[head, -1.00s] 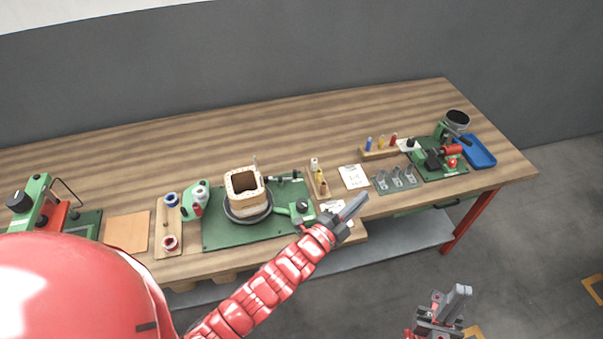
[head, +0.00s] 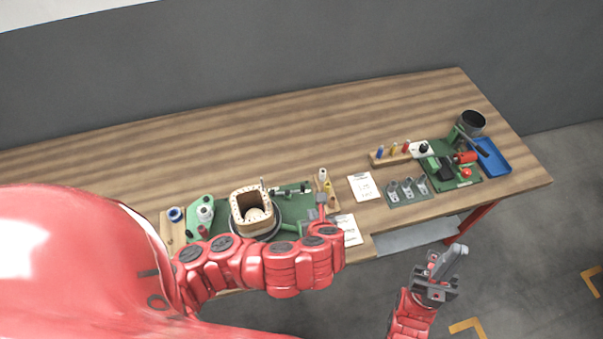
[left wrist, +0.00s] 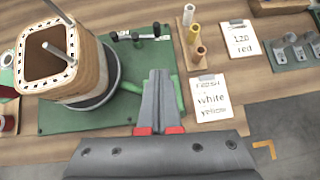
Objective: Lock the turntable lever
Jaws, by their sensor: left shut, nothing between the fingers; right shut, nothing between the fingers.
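The turntable (left wrist: 98,90) is a dark round disc on a green board (left wrist: 60,120), and a square wound coil (left wrist: 66,62) stands on it. It also shows in the head view (head: 243,236). A green lever arm (left wrist: 130,86) reaches right from the turntable toward my left fingers; its end is hidden behind them. My left gripper (left wrist: 161,75) is shut and empty over the board's front right part, also in the head view (head: 321,204). I cannot tell whether it touches the lever. My right gripper (head: 450,262) is shut and empty beyond the table's front edge.
A metal rod with black handles (left wrist: 140,35) lies at the board's back. A rack of coloured spools (left wrist: 193,40) and paper cards (left wrist: 211,98) lie right of it. A blue tray (head: 492,157) is at the far right. The table's back strip is clear.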

